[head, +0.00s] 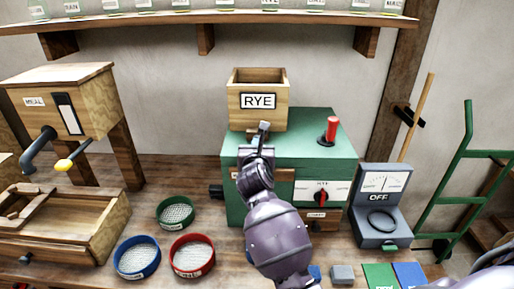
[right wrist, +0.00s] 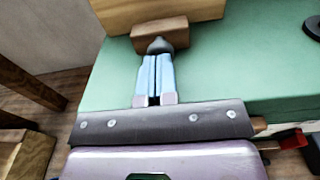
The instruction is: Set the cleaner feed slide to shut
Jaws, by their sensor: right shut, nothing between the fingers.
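The green machine (head: 315,130) stands on the bench with a wooden hopper labelled RYE (head: 258,88) on top. Under the hopper's front edge, the right wrist view shows a brown wooden slide piece (right wrist: 160,33) with a dark grey knob (right wrist: 160,46). My right gripper (head: 262,140) is shut and empty, its pale blue fingers (right wrist: 155,75) together, tips right at the knob. I cannot tell whether they touch it. The gripper and arm hide part of the machine's front in the head view. My left gripper is not in view.
A red-handled lever (head: 331,128) rises from the machine's top. Green (head: 176,213), blue (head: 137,257) and red (head: 192,255) sieves lie at left. A wooden MEAL box (head: 70,100) stands further left.

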